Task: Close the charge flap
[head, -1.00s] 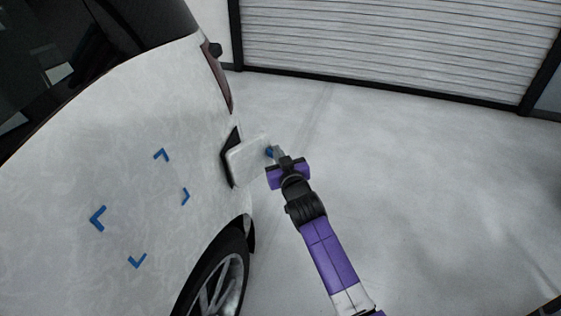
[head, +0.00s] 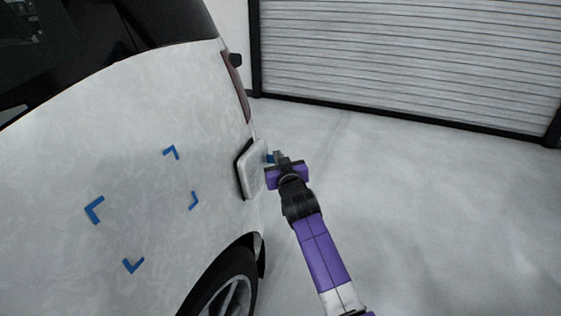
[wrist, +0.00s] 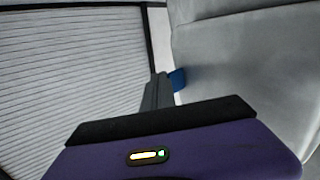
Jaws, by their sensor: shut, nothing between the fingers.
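The charge flap (head: 255,170) is a white panel on the car's side, in the head view just left of my gripper. It stands slightly out from the dark-edged charge opening (head: 240,172), at a narrow angle. My gripper (head: 271,157) is shut and empty, with its blue tip at the flap's outer face. In the wrist view the fingers (wrist: 160,92) and a blue tip (wrist: 178,80) are beside a pale surface (wrist: 245,75), which seems to be the flap. I cannot tell for certain whether the tip touches it.
The white car body (head: 120,120) fills the left side, with blue corner marks (head: 94,210) on it. A rear wheel (head: 228,290) is below the flap. A roller door (head: 400,60) is at the back. The floor (head: 430,220) to the right is clear.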

